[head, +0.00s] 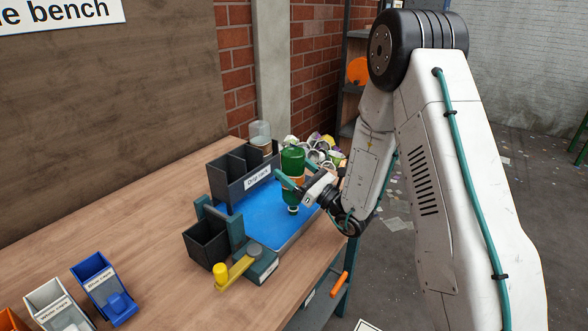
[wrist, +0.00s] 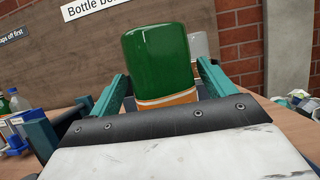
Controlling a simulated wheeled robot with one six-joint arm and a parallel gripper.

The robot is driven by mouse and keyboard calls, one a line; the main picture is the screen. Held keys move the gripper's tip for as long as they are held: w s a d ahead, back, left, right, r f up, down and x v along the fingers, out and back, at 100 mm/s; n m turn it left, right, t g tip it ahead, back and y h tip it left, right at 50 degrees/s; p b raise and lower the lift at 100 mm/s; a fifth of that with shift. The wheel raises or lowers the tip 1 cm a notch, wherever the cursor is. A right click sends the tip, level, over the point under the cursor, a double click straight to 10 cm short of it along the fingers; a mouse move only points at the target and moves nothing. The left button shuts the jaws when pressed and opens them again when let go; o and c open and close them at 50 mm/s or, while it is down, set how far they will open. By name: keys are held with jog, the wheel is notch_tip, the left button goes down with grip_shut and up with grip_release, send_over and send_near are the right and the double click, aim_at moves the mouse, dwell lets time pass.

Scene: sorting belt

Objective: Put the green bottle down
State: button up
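The green bottle (head: 292,160) is upside down, its neck pointing at the blue tray (head: 262,220) and an orange-and-white band around its middle. My gripper (head: 291,180) is shut on it, one teal finger on each side. In the wrist view the bottle (wrist: 158,62) stands up between the fingers of my gripper (wrist: 162,85), base upward; its neck is hidden there. I cannot tell whether the neck touches the tray. A dark rack (head: 235,178) labelled "Drip rack", with open compartments, stands just left of and behind the bottle.
A clear container (head: 260,135) stands behind the rack, and a heap of crushed cans (head: 320,150) lies behind the bottle. A dark bin (head: 206,243) and a yellow-handled device (head: 240,268) stand at the front. Cap bins (head: 104,287) are at lower left.

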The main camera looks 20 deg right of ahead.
jog(key=shift+r, duration=0.1)
jog(key=v, duration=1.2)
jog(key=s+a+r+n+g+y, duration=0.7)
jog(key=a+r+n+g, duration=0.3)
jog(key=a+n+g, duration=0.15)
jog(key=s+a+r+n+g+h, duration=0.3)
jog(key=s+a+n+g+h, duration=0.1)
jog(key=s+n+g, duration=0.5)
jog(key=s+d+r+n+t+h, duration=0.2)
jog(key=s+d+n+h, duration=0.6)
jog(key=s+d+h, duration=0.4)
jog(key=s+t+h, duration=0.1)
jog(key=h, duration=0.3)
jog(key=shift+s+r+t, duration=0.2)
jog(key=shift+r+t, duration=0.1)
jog(key=shift+t, duration=0.05)
